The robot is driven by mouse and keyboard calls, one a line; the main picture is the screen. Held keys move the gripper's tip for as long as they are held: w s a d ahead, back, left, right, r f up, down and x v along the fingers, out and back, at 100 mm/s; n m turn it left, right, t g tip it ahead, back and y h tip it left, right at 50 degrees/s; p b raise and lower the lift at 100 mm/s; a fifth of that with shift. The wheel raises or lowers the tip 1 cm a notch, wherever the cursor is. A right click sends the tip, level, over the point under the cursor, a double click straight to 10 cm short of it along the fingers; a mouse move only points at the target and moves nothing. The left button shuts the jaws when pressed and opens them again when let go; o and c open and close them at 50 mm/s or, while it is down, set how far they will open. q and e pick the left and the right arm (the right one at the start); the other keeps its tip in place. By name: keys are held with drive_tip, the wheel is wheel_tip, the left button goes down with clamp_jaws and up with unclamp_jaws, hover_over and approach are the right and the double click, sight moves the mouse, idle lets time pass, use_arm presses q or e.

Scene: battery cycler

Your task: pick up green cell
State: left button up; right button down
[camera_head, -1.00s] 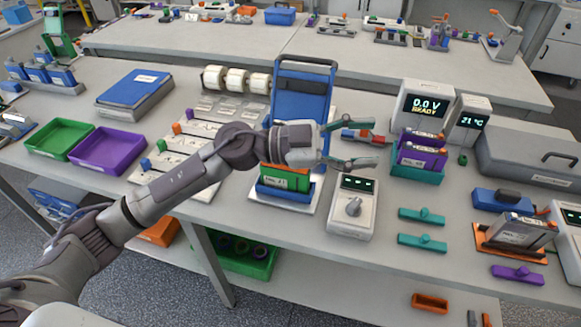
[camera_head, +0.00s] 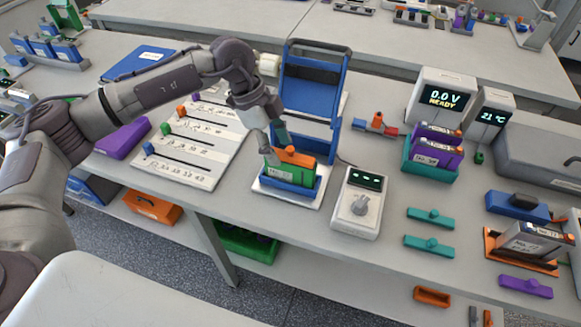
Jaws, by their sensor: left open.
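The green cell (camera_head: 302,173) stands upright in a blue holder (camera_head: 291,190) on a white base plate, near the front of the table. It has a pale label on its front and an orange part on top. My left gripper (camera_head: 277,149) reaches down from above at the cell's upper left end. Its fingers are open and point downward, with the front fingertip close to the cell's top edge. I cannot tell whether it touches the cell. The fingers hide part of the cell's left end. My right gripper is not in view.
A tall blue frame (camera_head: 309,88) stands right behind the holder. A white meter with a dial (camera_head: 358,203) is close on the right. A slotted white board (camera_head: 196,150) lies to the left. Purple cells (camera_head: 443,138) stand in a teal holder farther right.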

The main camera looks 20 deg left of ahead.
sight(286, 154)
use_arm(q)
drive_tip(key=x, duration=0.2)
drive_tip(key=p+x, duration=0.2)
drive_tip(key=x, duration=0.1)
drive_tip(key=shift+w+d+f, duration=0.2)
drive_tip(key=shift+w+d, duration=0.1)
drive_tip(key=shift+w, duration=0.05)
drive_tip(key=shift+d+f, duration=0.1)
drive_tip(key=shift+f, duration=0.25)
drive_tip(key=shift+c, duration=0.3)
clamp_jaws()
drive_tip(key=shift+r, duration=0.1)
